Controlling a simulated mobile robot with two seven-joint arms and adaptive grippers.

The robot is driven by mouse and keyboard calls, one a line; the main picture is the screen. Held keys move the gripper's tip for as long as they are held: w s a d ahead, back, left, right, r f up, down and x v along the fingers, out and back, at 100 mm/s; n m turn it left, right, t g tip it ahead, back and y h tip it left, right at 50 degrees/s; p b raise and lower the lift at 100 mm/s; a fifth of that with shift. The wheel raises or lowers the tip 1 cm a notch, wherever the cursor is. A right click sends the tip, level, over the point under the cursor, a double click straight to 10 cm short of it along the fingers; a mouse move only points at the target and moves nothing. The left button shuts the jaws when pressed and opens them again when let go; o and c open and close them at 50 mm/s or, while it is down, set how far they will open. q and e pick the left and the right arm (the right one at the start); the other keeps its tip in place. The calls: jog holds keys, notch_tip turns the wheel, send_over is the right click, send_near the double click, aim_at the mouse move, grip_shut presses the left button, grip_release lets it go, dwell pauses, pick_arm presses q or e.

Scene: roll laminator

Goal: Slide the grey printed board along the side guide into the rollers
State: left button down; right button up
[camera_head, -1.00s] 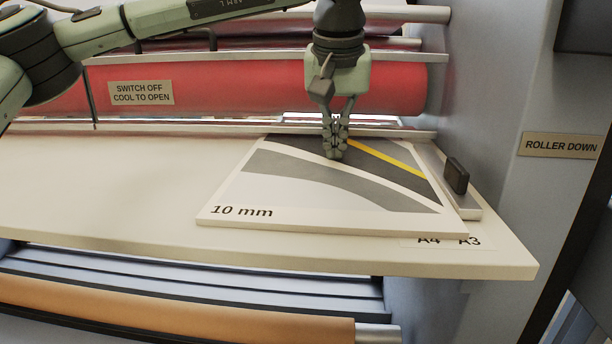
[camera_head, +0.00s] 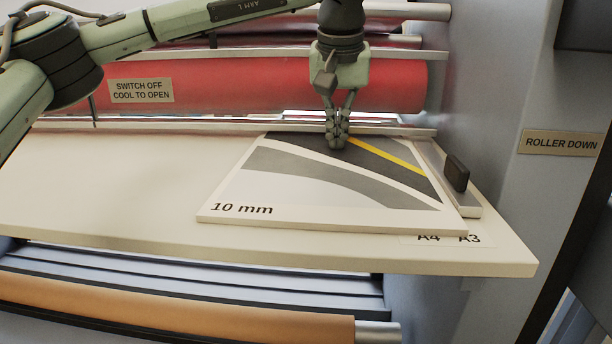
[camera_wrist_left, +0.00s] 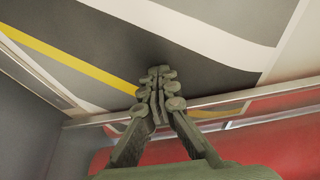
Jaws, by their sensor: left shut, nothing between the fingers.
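The grey printed board (camera_head: 300,186), marked "10 mm", lies flat on the cream feed table. Its right edge is beside the side guide (camera_head: 441,176), a metal strip with a dark knob. Its far edge is at the metal bar in front of the red rollers (camera_head: 270,88). My left gripper (camera_head: 337,142) is shut and empty, fingertips pointing down at the board's far part near the yellow stripe. The left wrist view also shows the shut fingertips (camera_wrist_left: 160,90) against the board's grey print (camera_wrist_left: 110,60). Whether they touch it I cannot tell. My right gripper is not in view.
The cream feed table (camera_head: 100,185) is clear to the left of the board. A machine side wall (camera_head: 485,110) with a "ROLLER DOWN" label stands at the right. An orange roll (camera_head: 170,308) lies below the table's front edge.

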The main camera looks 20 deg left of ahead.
pick_arm(q)
jog(key=shift+w+f, duration=0.1)
jog(key=shift+w+a, duration=0.15)
jog(key=shift+w, duration=0.8)
jog(key=shift+w+a, duration=0.15)
jog(key=shift+w, duration=0.8)
jog(key=shift+r, duration=1)
jog(key=shift+r, duration=2.55)
